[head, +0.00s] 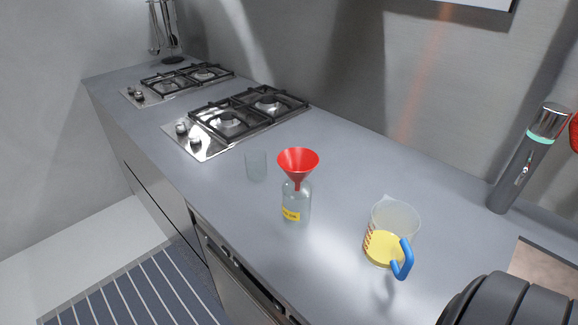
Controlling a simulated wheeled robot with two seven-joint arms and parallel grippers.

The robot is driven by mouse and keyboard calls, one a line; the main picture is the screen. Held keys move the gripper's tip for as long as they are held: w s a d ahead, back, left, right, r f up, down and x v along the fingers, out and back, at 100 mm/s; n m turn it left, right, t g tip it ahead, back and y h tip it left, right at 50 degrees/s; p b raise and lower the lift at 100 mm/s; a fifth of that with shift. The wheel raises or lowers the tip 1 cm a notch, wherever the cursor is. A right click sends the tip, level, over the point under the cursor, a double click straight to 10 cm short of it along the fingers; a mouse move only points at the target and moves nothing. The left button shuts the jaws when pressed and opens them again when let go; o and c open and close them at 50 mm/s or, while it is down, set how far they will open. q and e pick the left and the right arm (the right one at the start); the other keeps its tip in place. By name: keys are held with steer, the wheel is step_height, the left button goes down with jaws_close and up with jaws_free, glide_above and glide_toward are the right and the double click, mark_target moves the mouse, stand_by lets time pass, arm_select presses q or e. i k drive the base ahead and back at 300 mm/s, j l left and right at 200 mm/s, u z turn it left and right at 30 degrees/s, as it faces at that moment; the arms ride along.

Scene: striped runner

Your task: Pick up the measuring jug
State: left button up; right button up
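The measuring jug (396,221) is clear, with red markings, a blue handle (403,260) and yellow contents at the bottom. It stands upright on the grey counter, right of centre in the head view, its handle facing the near right side. Neither gripper shows in the head view, and nothing touches the jug.
A glass bottle (297,206) with a red funnel (298,163) in its neck stands left of the jug. A clear glass (256,166) stands behind it. Gas hobs (228,118) lie farther left. A grey cylindrical device (521,165) stands at the right. A dark ribbed part is at lower right.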

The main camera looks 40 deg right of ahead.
mark_target(393, 226)
steer(key=z, duration=2.1)
